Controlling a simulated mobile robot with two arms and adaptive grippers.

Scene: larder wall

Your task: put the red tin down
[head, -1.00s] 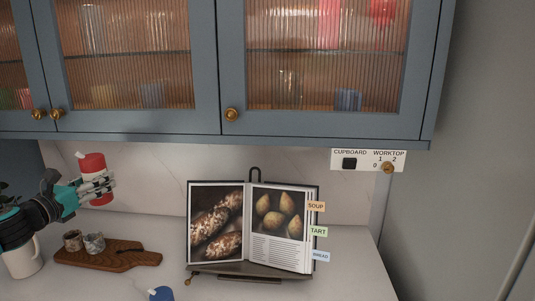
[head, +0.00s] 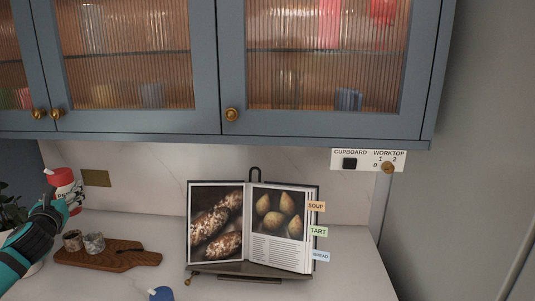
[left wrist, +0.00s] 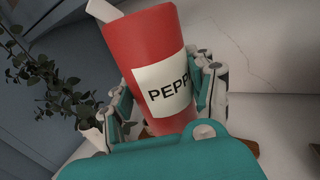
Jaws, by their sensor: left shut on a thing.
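The red tin (head: 63,177) has a white label and a pale spout or flap on top. In the left wrist view the red tin (left wrist: 150,45) fills the middle, and its label reads "PEPP", with the rest covered by a finger. My left gripper (head: 70,194) is shut on it, with fingers on both sides of the tin, also in the left wrist view (left wrist: 160,100). In the head view the tin is at the far left, in front of the backsplash and above the worktop. My right gripper is not in view.
A wooden board (head: 120,256) with two small cups (head: 94,243) lies below and right of the tin. A plant (head: 10,212) stands at the left edge. An open cookbook (head: 245,225) is on a stand. The worktop (head: 350,265) is clear right of the book.

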